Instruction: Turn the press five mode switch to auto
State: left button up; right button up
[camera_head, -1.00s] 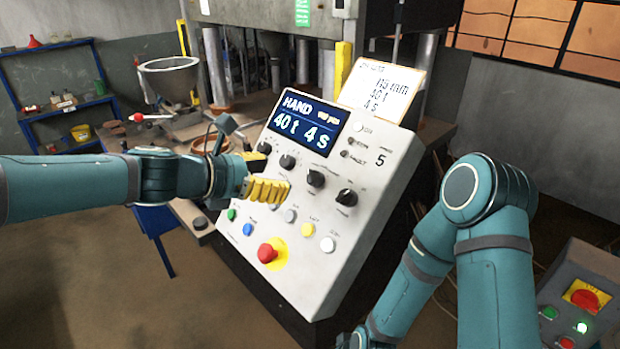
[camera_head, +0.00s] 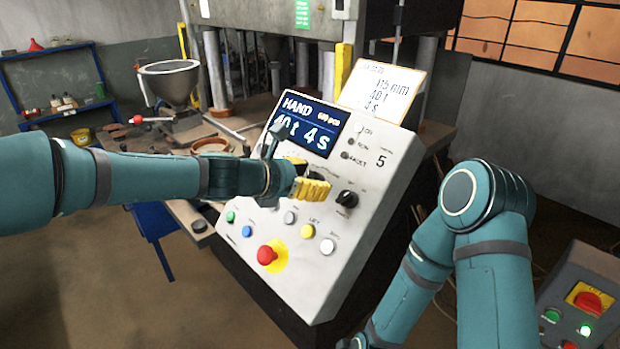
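The press five control panel (camera_head: 372,205) is a tilted light-grey box marked 5. Its display (camera_head: 308,127) reads HAND, 40 t, 4 s. One black rotary knob (camera_head: 347,199) shows clear at the right of the knob row. Another black knob (camera_head: 318,174) shows only partly, just behind my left gripper. The knobs further left are hidden by my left arm. My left gripper (camera_head: 311,189), with yellow fingers, is at the knob row; whether it touches a knob, or is open or shut, I cannot tell. My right arm comes down at the right; its gripper is out of view.
A red emergency button (camera_head: 267,255) and several coloured push buttons sit low on the panel. A paper card (camera_head: 380,88) stands on the panel's top edge. A grey box with a red switch (camera_head: 588,300) is at lower right. A metal funnel (camera_head: 169,80) stands behind left.

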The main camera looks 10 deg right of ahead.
pick_arm(q)
grip_shut()
jog(key=shift+m, duration=0.5)
jog(key=m+g+p, duration=0.1)
jog(key=m+p, duration=0.1)
jog(key=m, duration=0.2)
jog(key=shift+r+g, duration=0.1)
jog(key=shift+g, duration=0.3)
jog(key=shift+m+g+y+p, duration=0.3)
jog(key=shift+m+g+p, duration=0.35)
jog(key=shift+m, duration=1.75)
jog(key=shift+o, duration=1.3)
grip_release()
